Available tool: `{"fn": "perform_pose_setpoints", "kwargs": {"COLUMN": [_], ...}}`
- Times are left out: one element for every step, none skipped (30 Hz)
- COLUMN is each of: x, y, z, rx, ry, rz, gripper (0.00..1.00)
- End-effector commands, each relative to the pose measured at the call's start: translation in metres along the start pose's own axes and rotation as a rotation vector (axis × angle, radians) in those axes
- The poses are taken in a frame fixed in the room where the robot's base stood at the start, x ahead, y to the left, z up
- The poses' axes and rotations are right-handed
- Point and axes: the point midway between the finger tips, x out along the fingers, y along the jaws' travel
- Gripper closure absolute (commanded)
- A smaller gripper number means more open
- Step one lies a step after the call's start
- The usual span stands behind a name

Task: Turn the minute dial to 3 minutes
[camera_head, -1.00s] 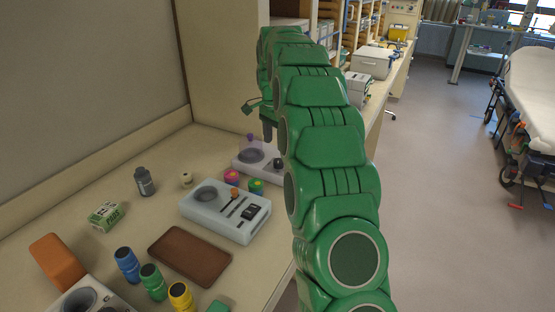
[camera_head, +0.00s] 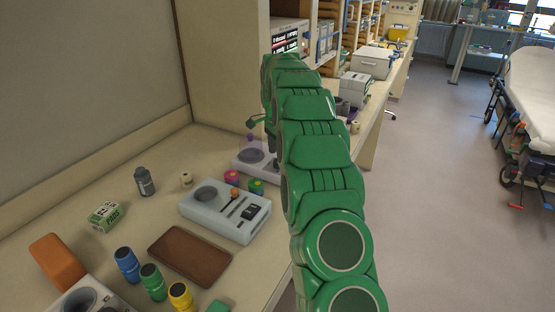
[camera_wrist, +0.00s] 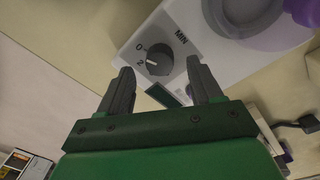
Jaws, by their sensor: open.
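The minute dial (camera_wrist: 159,59) shows in the wrist view as a round dark grey knob on a pale device (camera_wrist: 205,57). "MIN" is printed beside it, with 0 and 2 at its left edge. A light mark on the knob is toward the left; its exact setting is hard to read. My gripper (camera_wrist: 160,68) is open, one finger on each side of the dial in the picture; I cannot tell whether either touches it. In the head view the device (camera_head: 243,167) is at the bench's far end, partly hidden by my arm.
A second pale device (camera_head: 203,214) with an orange-topped lever stands nearer. Pink (camera_head: 232,178) and green (camera_head: 257,187) caps sit between the devices. A brown pad (camera_head: 190,255), bottles and boxes occupy the near bench.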

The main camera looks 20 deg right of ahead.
Motion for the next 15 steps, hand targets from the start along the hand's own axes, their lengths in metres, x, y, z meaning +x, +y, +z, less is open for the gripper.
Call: {"fn": "perform_pose_setpoints", "kwargs": {"x": [0.008,0.013,0.019,0.022,0.025,0.029,0.031,0.032,0.034,0.034,0.035,0.035,0.035,0.034,0.034], "y": [0.001,0.001,0.001,0.001,0.001,0.001,0.001,0.001,0.001,0.000,0.000,0.000,0.000,0.000,0.000], "z": [0.000,0.000,0.000,0.000,0.000,0.000,0.000,0.000,0.000,0.000,0.000,0.000,0.000,0.000,0.000], "rx": [0.000,0.000,0.000,0.000,0.000,0.000,0.000,0.000,0.000,0.000,0.000,0.000,0.000,0.000,0.000], "ry": [-0.001,-0.001,-0.001,-0.002,-0.002,-0.002,-0.001,-0.001,-0.001,0.000,0.000,0.000,0.000,0.000,0.000], "rz": [0.001,0.002,0.004,0.005,0.005,0.005,0.004,0.003,0.001,0.001,0.000,0.000,0.000,0.000,0.000], "gripper": [0.35,0.35,0.35,0.35,0.35,0.35,0.35,0.35,0.35,0.35,0.35,0.35,0.35,0.35,0.35]}}
